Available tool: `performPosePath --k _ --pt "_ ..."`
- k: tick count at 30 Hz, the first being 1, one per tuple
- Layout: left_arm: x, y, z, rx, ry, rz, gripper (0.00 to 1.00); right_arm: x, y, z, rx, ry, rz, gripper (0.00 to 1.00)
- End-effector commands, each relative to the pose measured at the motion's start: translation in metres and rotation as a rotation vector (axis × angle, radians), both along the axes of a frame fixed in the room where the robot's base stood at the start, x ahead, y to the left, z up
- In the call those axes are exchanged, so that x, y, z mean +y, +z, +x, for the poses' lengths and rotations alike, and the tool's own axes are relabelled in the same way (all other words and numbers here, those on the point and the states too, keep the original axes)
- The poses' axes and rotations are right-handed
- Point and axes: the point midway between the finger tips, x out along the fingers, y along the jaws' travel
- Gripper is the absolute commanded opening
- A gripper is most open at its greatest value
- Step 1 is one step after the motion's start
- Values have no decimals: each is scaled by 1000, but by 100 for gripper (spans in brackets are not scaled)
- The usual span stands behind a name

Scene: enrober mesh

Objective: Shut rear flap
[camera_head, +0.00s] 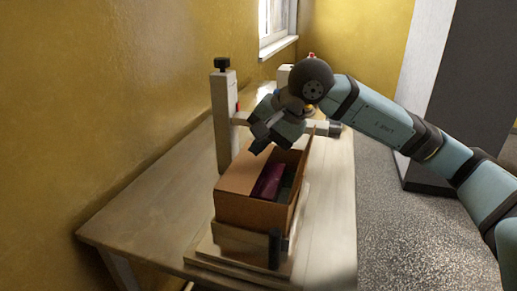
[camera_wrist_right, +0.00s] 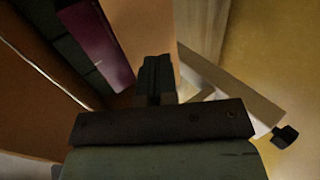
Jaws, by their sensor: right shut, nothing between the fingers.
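An open cardboard box (camera_head: 240,212) sits in a wooden fixture on the table. A purple item (camera_head: 268,182) and dark items show inside it; the purple item (camera_wrist_right: 98,38) also shows in the wrist view. A cardboard panel stands up along the box's right side. My right gripper (camera_head: 259,142) is above the box's rear end, fingers shut and empty. In the wrist view its fingertips (camera_wrist_right: 157,66) are in front of a tan cardboard surface (camera_wrist_right: 148,22), probably the rear flap. I cannot tell whether they touch it. The gripper partly hides the box's rear edge. My left gripper is out of view.
A wooden post (camera_head: 223,125) with a black knob stands at the box's rear left, close to my gripper. A crossbar runs behind the box, partly hidden by my arm. The wooden table (camera_head: 150,213) is clear to the left; a yellow wall bounds it.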

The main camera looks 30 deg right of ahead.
Motion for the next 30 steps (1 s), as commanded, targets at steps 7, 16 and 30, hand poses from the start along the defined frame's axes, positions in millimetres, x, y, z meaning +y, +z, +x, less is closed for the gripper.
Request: performPosePath --k 7,16,30 --pt "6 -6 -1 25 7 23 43 -26 43 -26 -2 -7 -2 0" --pt "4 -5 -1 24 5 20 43 -53 70 -58 -1 -4 -1 0" --pt "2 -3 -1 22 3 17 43 -58 76 -64 -1 -2 1 0"
